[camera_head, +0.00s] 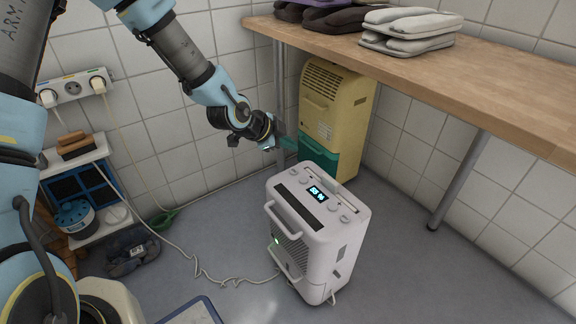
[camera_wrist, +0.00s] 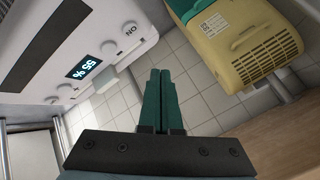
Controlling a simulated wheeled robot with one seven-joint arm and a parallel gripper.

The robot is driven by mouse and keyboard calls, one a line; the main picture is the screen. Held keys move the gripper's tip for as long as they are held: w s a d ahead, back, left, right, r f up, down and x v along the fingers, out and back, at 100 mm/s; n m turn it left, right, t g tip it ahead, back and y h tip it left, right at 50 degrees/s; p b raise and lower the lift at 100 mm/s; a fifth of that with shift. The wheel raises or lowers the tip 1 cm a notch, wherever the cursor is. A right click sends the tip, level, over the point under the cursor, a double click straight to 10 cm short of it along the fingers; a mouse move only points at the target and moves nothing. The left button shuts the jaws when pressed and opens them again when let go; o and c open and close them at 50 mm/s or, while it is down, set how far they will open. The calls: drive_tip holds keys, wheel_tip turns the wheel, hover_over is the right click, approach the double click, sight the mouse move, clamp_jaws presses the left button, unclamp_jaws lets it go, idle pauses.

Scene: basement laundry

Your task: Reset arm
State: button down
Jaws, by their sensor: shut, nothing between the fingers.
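My arm reaches in from the upper left in the head view. My gripper (camera_head: 278,140) hangs in the air above and behind the white dehumidifier (camera_head: 322,232), near the table leg. In the wrist view the two green fingers of my gripper (camera_wrist: 160,75) are together with nothing between them. The dehumidifier stands upright on the floor with a lit display on top; its display reads 55 % in the wrist view (camera_wrist: 84,66). My gripper appears apart from it.
A yellow unit with a green base (camera_head: 335,105) stands under the wooden table (camera_head: 470,75), behind my gripper. Folded cloths (camera_head: 408,30) lie on the table. A wall socket strip (camera_head: 75,86) and a small shelf (camera_head: 75,155) are at left. A cable (camera_head: 205,275) crosses the floor.

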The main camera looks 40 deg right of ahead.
drive_tip(key=w+a+r+n+t+y, duration=0.15)
drive_tip(key=w+a+n, duration=0.25)
drive_tip(key=a, duration=0.4)
drive_tip(key=w+a+r+n+y, duration=0.2)
drive_tip(key=w+a+n, duration=0.1)
drive_tip(key=a, duration=0.5)
drive_tip(key=w+a+r+n+t+y, duration=0.15)
drive_tip(key=w+a+n, duration=0.25)
drive_tip(key=a, duration=0.4)
drive_tip(key=s+a+r+n+g+y+p, duration=0.15)
drive_tip(key=s+a+r+n, duration=0.25)
drive_tip(key=a+n, duration=0.55)
drive_tip(key=s+a+r+n+y, duration=0.3)
drive_tip(key=s+a+r+n, duration=0.15)
drive_tip(key=a, duration=1.05)
wheel_tip(320, 180, up, 30)
drive_tip(key=w+p, duration=0.1)
drive_tip(key=p, duration=2.9)
drive_tip(key=shift+w+d, duration=0.15)
drive_tip(key=shift+d, duration=0.15)
drive_tip(key=shift+d+h, duration=0.1)
drive_tip(key=shift+h, duration=0.15)
